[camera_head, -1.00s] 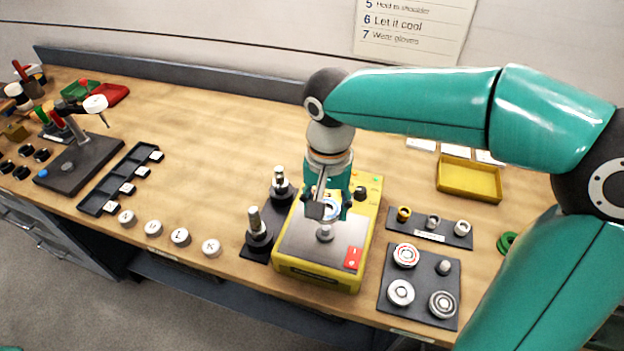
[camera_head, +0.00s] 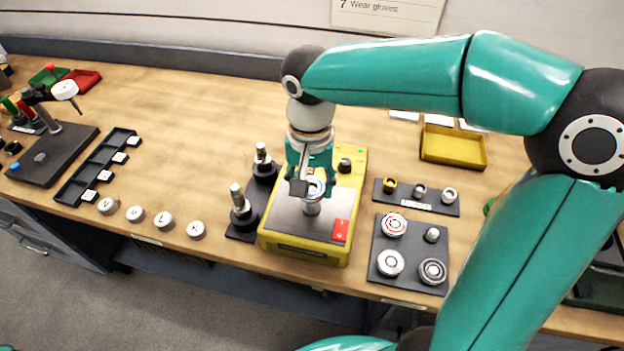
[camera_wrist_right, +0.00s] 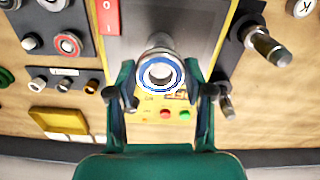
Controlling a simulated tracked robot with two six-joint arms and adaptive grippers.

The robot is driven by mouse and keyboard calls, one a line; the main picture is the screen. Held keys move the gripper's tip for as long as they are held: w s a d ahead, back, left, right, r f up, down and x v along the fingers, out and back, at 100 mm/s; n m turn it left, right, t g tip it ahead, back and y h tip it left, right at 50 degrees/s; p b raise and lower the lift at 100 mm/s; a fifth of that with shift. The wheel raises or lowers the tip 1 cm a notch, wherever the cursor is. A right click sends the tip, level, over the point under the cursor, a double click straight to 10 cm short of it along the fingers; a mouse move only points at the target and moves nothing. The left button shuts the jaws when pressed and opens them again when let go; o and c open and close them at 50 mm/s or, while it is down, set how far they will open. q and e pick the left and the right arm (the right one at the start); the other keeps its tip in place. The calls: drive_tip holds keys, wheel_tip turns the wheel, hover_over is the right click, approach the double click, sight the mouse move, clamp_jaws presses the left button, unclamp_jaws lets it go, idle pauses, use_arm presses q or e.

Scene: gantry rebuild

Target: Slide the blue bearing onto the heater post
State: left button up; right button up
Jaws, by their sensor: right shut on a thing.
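The blue bearing (camera_wrist_right: 160,87), a metal ring with a blue band, sits between the fingers of my right gripper (camera_wrist_right: 160,74) in the right wrist view. In the head view, my right gripper (camera_head: 313,186) points down and is shut on the bearing (camera_head: 317,187). The heater post (camera_head: 311,208) is a short metal stub on the heater's grey plate, just below the bearing. In the wrist view, the post (camera_wrist_right: 158,42) shows behind the bearing, nearly in line with it. I cannot tell whether the bearing's lower edge touches the post. My left gripper is not in view.
The yellow heater (camera_head: 307,245) has a red switch (camera_head: 340,230) at its front right. A dark stand with two upright posts (camera_head: 240,203) is close on its left. A mat with several bearings (camera_head: 410,277) and a small-parts rack (camera_head: 430,206) lie to the right.

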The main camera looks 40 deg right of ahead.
drive_tip(key=shift+f+b, duration=1.7)
drive_tip(key=shift+f, duration=0.45)
drive_tip(key=shift+f, duration=0.1)
drive_tip(key=o, duration=1.3)
wheel_tip(320, 180, up, 12)
drive_tip(key=shift+f, duration=0.1)
